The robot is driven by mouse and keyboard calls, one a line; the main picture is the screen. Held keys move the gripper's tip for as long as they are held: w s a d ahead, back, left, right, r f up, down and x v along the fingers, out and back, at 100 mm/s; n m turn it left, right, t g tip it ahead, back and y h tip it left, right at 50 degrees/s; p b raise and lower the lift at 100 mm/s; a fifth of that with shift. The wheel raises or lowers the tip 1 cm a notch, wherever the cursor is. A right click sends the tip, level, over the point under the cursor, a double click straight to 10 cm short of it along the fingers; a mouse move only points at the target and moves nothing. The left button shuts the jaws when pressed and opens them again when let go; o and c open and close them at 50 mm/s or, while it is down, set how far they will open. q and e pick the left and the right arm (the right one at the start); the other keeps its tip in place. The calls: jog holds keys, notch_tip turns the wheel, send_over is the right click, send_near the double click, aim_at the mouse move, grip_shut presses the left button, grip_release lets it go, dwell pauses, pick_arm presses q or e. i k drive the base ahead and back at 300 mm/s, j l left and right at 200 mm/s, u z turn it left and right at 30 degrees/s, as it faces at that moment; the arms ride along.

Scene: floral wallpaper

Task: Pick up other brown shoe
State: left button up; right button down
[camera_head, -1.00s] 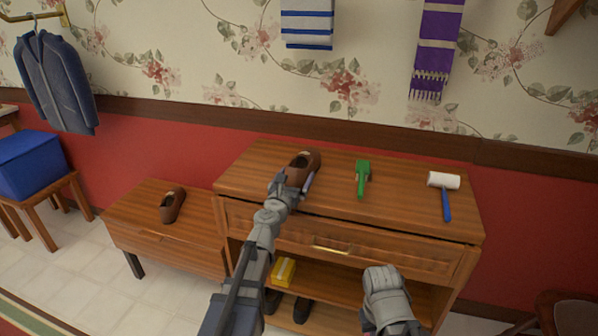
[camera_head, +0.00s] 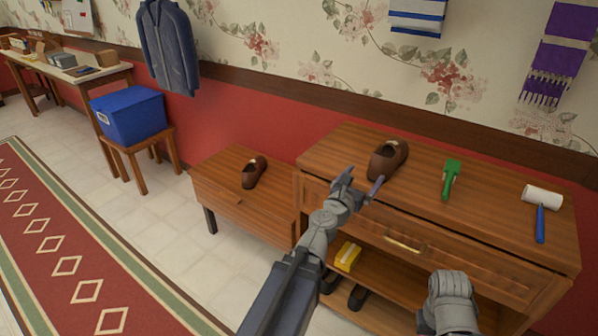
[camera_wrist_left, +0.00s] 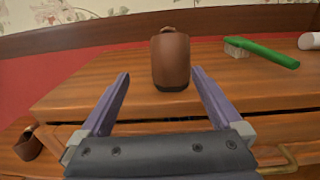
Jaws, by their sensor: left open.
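One brown shoe (camera_head: 388,161) stands upright on top of the cabinet (camera_head: 484,224). It also shows in the left wrist view (camera_wrist_left: 170,62), heel toward me, just beyond the open fingers. A second brown shoe (camera_head: 254,173) stands on the low bench (camera_head: 228,196) to the left; part of it shows at the left edge of the wrist view (camera_wrist_left: 28,146). My left gripper (camera_head: 363,184) is open and empty at the cabinet's front left edge, close to the cabinet shoe and apart from it. My right arm shows at the cabinet's front; its fingers cannot be made out.
A green brush (camera_head: 451,180) and a white-headed lint roller (camera_head: 542,198) lie right of the cabinet shoe. Below are a drawer with a brass handle (camera_head: 404,242), a yellow box (camera_head: 347,257) and dark shoes. A blue bin (camera_head: 130,116) sits on a stool at left.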

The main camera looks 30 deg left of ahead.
aim_at(252, 173)
jog(key=u, duration=1.45)
